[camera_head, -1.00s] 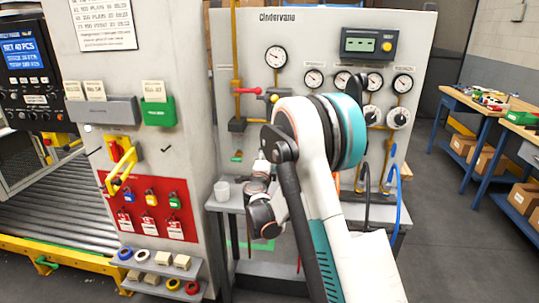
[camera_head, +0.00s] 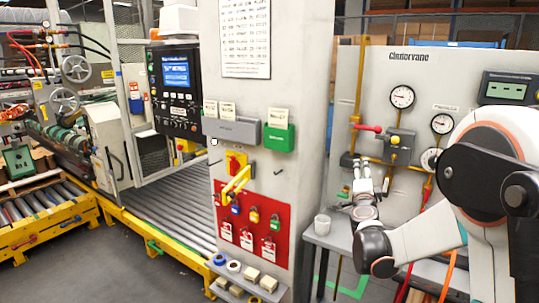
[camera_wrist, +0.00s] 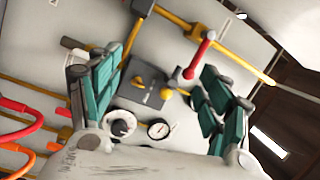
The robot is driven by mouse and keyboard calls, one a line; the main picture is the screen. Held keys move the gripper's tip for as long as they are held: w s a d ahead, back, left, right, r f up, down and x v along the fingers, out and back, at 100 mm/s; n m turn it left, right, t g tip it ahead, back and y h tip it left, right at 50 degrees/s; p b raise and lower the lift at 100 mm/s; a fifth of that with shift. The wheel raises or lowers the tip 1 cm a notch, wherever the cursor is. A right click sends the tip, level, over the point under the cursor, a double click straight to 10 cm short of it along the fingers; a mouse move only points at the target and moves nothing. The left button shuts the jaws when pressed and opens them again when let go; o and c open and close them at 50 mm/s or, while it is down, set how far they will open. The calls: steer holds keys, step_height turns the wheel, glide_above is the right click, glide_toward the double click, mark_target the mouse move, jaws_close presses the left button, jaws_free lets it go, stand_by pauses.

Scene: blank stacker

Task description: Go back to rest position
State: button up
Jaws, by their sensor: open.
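My gripper (camera_head: 362,180) shows in the head view in front of the gauge panel (camera_head: 462,98), with its fingers pointing up. In the wrist view my gripper (camera_wrist: 160,95) is open, its two teal-padded fingers wide apart with nothing between them. Behind the fingers are a grey valve box (camera_wrist: 145,85) with a yellow knob, a red-handled valve (camera_wrist: 199,56) and small round gauges (camera_wrist: 158,129). No contact with the panel can be made out.
A roller conveyor (camera_head: 165,199) with yellow rails lies further left. Hoses hang at lower right.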

steer(key=s+a+r+n+g+y, duration=0.1)
steer(key=s+a+r+n+y, duration=0.25)
steer(key=s+a+n, duration=0.35)
steer(key=s+a+r+n+g+y, duration=0.1)
steer(key=s+a+r+n+y, duration=0.2)
steer(key=s+a+n+y, duration=0.35)
steer(key=s+f+n+g+h, duration=0.2)
steer(key=s+f+g, duration=0.2)
steer(key=s, duration=1.1)
steer(key=s+d+f+n+g+h, duration=0.1)
steer(key=s+f+n+g, duration=0.2)
steer(key=s+f, duration=0.6)
steer(key=s+g, duration=0.1)
steer(key=s, duration=0.6)
steer(key=shift+d+f+g+h, duration=0.2)
steer(key=shift+f+g+h, duration=0.15)
steer(key=shift+g+h, duration=0.05)
